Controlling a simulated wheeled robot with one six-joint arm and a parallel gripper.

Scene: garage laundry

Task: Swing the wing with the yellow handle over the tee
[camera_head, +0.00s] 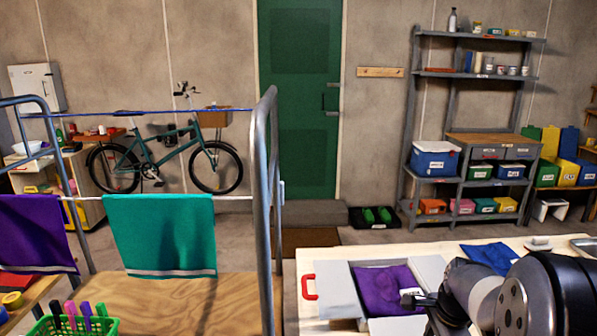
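A purple tee (385,290) lies folded or bunched on a pale folding board on the table. The board's left wing (335,291) lies flat and carries a red handle (309,287) at its left edge. Another pale panel (430,270) lies to the right of the tee, partly behind my arm. No yellow handle shows on the board; my arm covers much of its right side. My gripper (411,299) seems to be at the tee's lower right. Its fingers are too small and hidden to tell whether they are open or touch anything.
A blue cloth (490,256) lies on the table (400,250) behind the arm, near a metal tray (584,245). At left, a metal rack (264,170) holds a teal towel (160,235) and a purple towel (35,235). A green basket (75,326) stands at lower left.

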